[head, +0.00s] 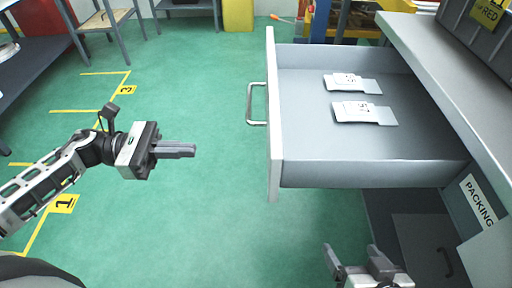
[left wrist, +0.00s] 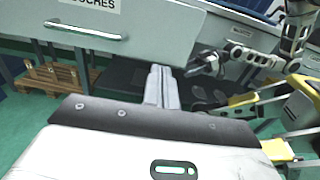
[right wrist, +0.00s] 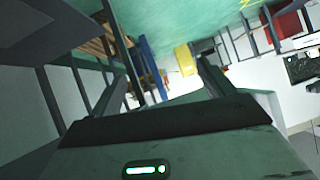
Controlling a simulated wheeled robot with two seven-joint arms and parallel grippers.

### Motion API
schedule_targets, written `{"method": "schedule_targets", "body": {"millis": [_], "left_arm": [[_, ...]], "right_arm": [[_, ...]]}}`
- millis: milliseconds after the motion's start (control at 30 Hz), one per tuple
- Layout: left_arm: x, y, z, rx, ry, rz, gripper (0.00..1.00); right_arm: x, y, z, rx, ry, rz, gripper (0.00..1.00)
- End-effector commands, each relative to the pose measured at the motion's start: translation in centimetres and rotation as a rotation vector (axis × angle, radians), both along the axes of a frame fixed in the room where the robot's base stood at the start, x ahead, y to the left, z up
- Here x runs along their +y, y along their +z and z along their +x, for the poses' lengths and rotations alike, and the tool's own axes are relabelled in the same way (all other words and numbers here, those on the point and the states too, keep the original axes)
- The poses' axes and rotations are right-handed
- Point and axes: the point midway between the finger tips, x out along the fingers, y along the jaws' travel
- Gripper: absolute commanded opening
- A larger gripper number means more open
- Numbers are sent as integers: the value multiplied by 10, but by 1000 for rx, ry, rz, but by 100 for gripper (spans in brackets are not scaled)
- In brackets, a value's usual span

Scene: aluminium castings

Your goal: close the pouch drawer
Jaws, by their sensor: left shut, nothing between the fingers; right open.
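The pouch drawer (head: 370,146) is pulled out from the packing bench in the head view, with its front panel (head: 273,115) facing left. Its metal handle (head: 251,104) is on that panel, and it also shows in the left wrist view (left wrist: 85,33). Two white pouches (head: 352,83) (head: 363,113) lie flat inside the drawer. My left gripper (head: 190,151) is shut and empty, left of the drawer front and apart from it. My right gripper (head: 362,262) is open and empty, at the near side of the drawer, below it in the picture.
The bench top (head: 432,62) runs along the right, with a PACKING label (head: 478,201) on its near part. Green floor with yellow markings is clear left of the drawer. A dark table (head: 40,75) and a stool (head: 105,22) stand far left.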

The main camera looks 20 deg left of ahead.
Motion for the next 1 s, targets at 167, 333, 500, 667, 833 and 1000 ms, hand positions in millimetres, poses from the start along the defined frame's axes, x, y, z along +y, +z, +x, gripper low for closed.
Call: {"method": "schedule_targets", "body": {"millis": [167, 333, 500, 667, 833, 1000], "left_arm": [[-27, 3, 8, -3, -2, -4, 0], [-64, 4, 18, -4, -2, -5, 0], [-96, 5, 28, -4, 0, -5, 0], [-118, 3, 34, 0, 0, -4, 0], [-128, 2, 37, 0, 2, -2, 0], [-129, 1, 37, 1, 2, -2, 0]], "right_arm": [[-1, 5, -1, -4, -2, 0, 81], [-2, 11, -1, -13, -7, 0, 81], [-3, 17, -1, -25, -12, -1, 81], [-4, 22, -1, -35, -14, -4, 81], [-5, 26, -1, -42, -16, -5, 81], [-5, 26, -1, -44, -17, -5, 81]]}}
